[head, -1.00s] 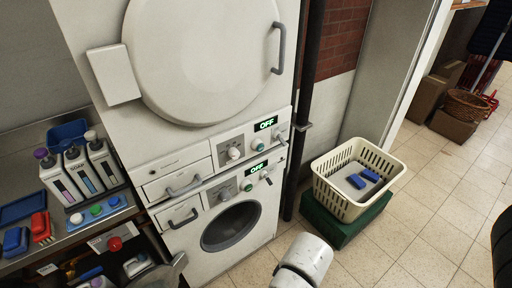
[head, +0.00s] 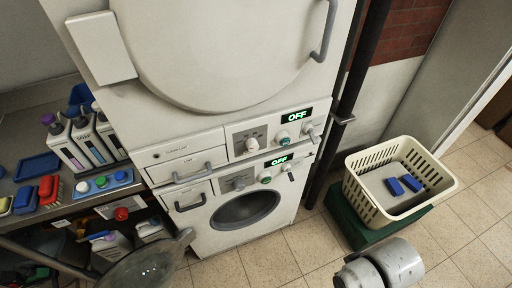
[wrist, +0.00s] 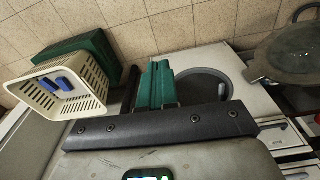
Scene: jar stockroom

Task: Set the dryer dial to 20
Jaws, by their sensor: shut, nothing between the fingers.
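The dryer is the upper white machine with the large round door (head: 225,45). I cannot read the dial's marks. The washer below has a similar dial (head: 239,183) and a display (head: 281,160) also reading OFF. My gripper (wrist: 155,85) shows in the wrist view with its teal fingers together and empty. It is apart from the dryer dial, which the wrist view does not show. The head view shows only a pale link of my arm.
A cream basket (head: 365,200) with blue blocks stands on a green box (head: 352,232) at right. A round glass piece (head: 145,262), seemingly the washer's open door, juts out at lower left. Soap bottles (head: 66,145) stand on the left shelf. Tiled floor (head: 300,250) lies in front.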

